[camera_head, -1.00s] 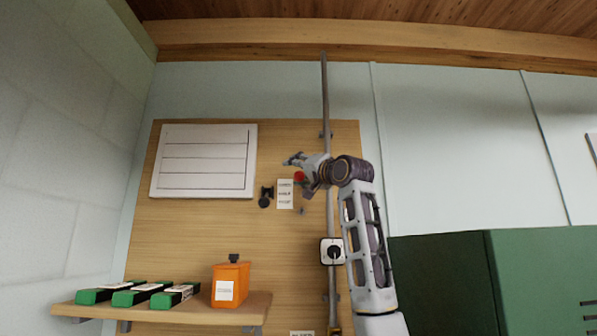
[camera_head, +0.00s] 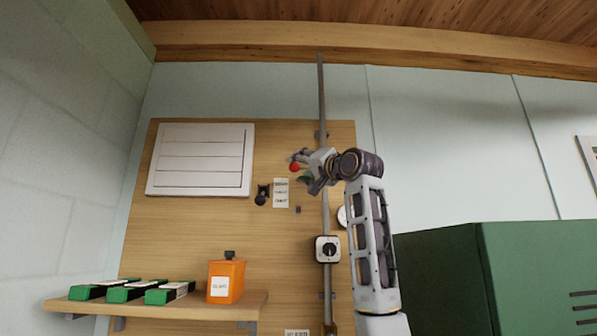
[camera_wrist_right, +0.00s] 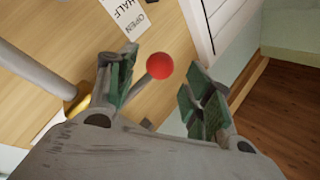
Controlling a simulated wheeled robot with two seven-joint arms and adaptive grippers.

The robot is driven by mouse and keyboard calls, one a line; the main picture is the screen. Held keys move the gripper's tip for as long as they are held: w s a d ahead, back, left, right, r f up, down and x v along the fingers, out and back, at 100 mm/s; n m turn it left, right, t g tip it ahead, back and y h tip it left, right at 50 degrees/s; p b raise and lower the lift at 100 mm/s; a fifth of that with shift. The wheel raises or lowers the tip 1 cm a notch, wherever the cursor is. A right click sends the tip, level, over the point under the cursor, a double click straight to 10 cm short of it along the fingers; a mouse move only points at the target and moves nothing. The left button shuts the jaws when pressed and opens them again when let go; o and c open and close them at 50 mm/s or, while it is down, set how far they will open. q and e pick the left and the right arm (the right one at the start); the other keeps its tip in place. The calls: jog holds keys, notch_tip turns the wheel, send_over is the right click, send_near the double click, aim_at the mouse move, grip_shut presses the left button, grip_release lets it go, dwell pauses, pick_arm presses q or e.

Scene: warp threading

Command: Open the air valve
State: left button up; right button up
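The air valve's red ball knob (camera_head: 294,167) is on the wooden board, just above and right of a white label (camera_head: 281,192). In the right wrist view the knob (camera_wrist_right: 160,66) sits on a grey lever, whose lower end is hidden behind my gripper. My right gripper (camera_head: 301,160) is at the knob. In the wrist view its green-padded fingers (camera_wrist_right: 158,92) are apart, with the knob and lever showing in the gap between them. I cannot tell whether a finger touches the lever. The label (camera_wrist_right: 122,14) reads OPEN and HALF in part. My left gripper is out of view.
A grey pipe (camera_head: 322,100) runs vertically behind my right gripper. A switch box (camera_head: 328,249) and a partly hidden round gauge (camera_head: 343,216) are lower. A black fitting (camera_head: 262,195) is left of the label. A shelf (camera_head: 190,308) and green cabinet (camera_head: 440,275) stand below.

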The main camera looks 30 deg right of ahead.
jog(key=r+b+v, duration=0.1)
jog(key=b+v, duration=0.4)
jog(key=v, duration=0.7)
jog(key=shift+s+d+r, duration=0.2)
jog(key=shift+s+d, duration=0.05)
jog(key=shift+s, duration=0.05)
dwell(1.5)
dwell(0.5)
jog(key=w+f+p, duration=0.1)
jog(key=w, duration=0.1)
jog(key=shift+w+a+f+p, duration=0.15)
jog(key=shift+w+a+p, duration=0.1)
jog(key=shift+a+p, duration=0.1)
dwell(0.6)
jog(key=shift+w, duration=0.1)
dwell(0.3)
